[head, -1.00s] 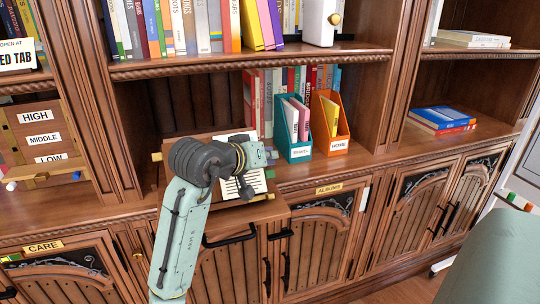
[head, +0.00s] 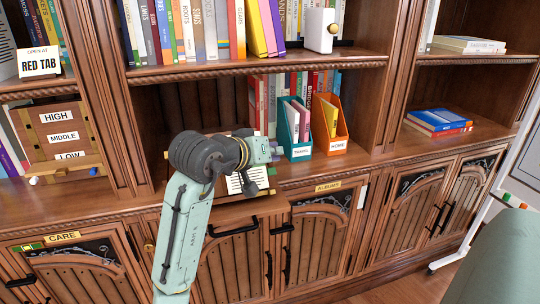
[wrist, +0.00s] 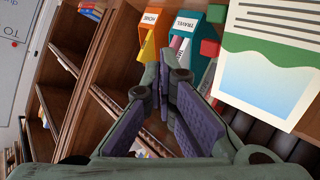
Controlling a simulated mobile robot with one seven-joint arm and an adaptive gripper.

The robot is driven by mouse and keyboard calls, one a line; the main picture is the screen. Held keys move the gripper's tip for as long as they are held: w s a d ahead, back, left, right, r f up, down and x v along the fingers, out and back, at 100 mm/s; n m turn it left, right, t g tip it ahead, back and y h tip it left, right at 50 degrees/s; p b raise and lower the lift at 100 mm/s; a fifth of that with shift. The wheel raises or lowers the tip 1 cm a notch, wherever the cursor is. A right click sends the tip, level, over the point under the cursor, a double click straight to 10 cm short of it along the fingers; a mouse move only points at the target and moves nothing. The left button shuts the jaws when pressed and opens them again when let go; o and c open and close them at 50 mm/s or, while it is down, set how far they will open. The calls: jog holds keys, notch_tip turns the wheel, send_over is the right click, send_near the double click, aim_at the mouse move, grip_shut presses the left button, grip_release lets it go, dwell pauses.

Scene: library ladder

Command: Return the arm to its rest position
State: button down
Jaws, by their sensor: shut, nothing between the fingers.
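My arm (head: 184,230), pale green with dark grey joints, rises from the bottom of the head view and bends right at its top, in front of the middle bay. My gripper (wrist: 166,62) shows in the wrist view with its two purple-padded fingers together at the tips and nothing between them. In the wrist view the page (wrist: 268,60) shows a green and blue picture, to the right of the fingertips.
A teal TRAVEL file (head: 297,150) and an orange HOME file (head: 338,144) stand right of my wrist. A drawer or ledge (head: 238,213) juts out below the page. Shelves of books (head: 190,30) are above. A HIGH/MIDDLE/LOW board (head: 62,130) is at left. A whiteboard stand (head: 490,215) is at right.

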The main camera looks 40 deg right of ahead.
jog(key=s+a+r+b, duration=0.1)
jog(key=s+a+r, duration=0.1)
jog(key=s+r, duration=0.1)
jog(key=shift+s+r, duration=0.25)
jog(key=shift+s, duration=0.6)
jog(key=shift+a, duration=0.1)
